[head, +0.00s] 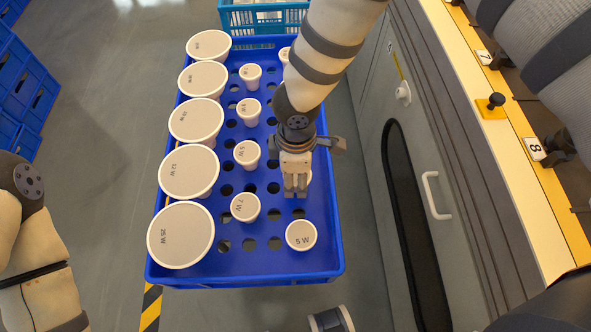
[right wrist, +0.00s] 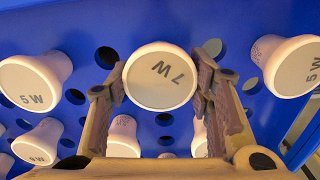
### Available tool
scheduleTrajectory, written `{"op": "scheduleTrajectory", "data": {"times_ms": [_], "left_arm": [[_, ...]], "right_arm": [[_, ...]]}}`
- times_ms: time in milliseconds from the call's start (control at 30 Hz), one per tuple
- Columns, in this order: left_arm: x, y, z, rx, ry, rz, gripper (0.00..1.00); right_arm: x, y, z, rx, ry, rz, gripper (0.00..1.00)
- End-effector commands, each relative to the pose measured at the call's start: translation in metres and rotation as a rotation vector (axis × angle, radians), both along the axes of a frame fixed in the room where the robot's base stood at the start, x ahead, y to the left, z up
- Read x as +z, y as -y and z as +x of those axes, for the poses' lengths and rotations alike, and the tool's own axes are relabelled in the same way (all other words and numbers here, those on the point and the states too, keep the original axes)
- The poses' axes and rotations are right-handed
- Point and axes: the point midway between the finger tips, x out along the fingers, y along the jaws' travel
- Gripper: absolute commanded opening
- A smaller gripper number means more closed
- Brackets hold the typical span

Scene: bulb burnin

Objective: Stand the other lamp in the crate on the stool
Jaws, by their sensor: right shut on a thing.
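My right gripper (head: 296,190) is over the blue crate (head: 325,255), among the standing white lamps. In the right wrist view its fingers (right wrist: 160,85) are shut on a lamp marked 7 W (right wrist: 160,80), one finger on each side of its round face. In the head view that lamp (head: 308,177) is mostly hidden behind the gripper. A lamp marked 5 W (head: 301,235) stands nearer the crate's front edge, and another 7 W lamp (head: 245,207) stands to the left. My left gripper is out of view. No stool can be made out.
Large lamps, including a 25 W one (head: 181,235), line the crate's left side. A teal crate (head: 232,18) is behind. A grey bench (head: 410,130) with numbered positions 7 (head: 485,57) and 8 (head: 535,148) runs along the right. Blue crates (head: 20,90) stand far left.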

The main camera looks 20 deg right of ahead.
Motion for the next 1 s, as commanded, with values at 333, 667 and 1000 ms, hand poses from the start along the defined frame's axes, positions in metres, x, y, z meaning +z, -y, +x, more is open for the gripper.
{"op": "scheduleTrajectory", "data": {"times_ms": [333, 667, 1000], "left_arm": [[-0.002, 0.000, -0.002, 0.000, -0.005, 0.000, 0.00], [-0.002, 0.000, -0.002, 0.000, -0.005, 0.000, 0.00], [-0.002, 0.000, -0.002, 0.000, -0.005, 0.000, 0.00]], "right_arm": [[-0.006, 0.000, 0.000, -0.001, 0.000, 0.000, 0.71], [-0.002, 0.000, 0.001, -0.001, 0.001, 0.000, 0.71], [0.082, 0.000, 0.001, -0.002, 0.005, 0.001, 0.71]]}}
